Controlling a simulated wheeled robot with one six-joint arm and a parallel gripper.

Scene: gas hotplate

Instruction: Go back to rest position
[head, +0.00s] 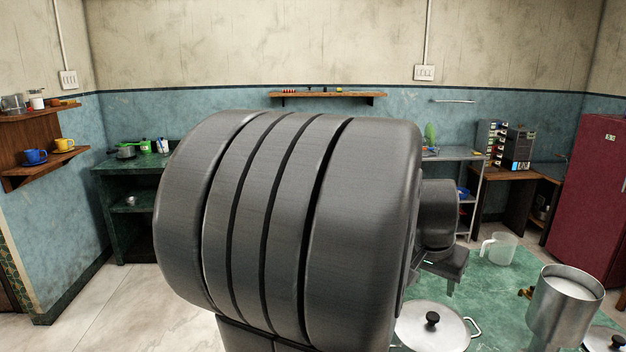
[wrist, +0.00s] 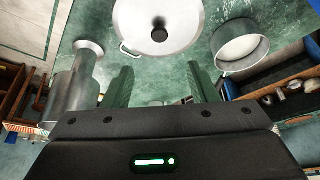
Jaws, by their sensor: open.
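My gripper (wrist: 162,88) shows in the wrist view with its two green-lit fingers apart and nothing between them. It is above the green counter, and a round metal lid (wrist: 140,28) with a black knob lies beyond the fingertips. In the head view, my large dark arm link fills the middle and hides much of the scene. Part of my gripper shows at the link's right, above the green counter (head: 482,292), but its fingertips are hard to make out there.
A lidded pan (head: 415,322), a metal pot (head: 555,318) with white contents and a clear jug (head: 500,249) stand on the counter at lower right. A red fridge (head: 592,190) is at far right. A wall shelf (head: 35,173) holds cups at left. Open floor shows at lower left.

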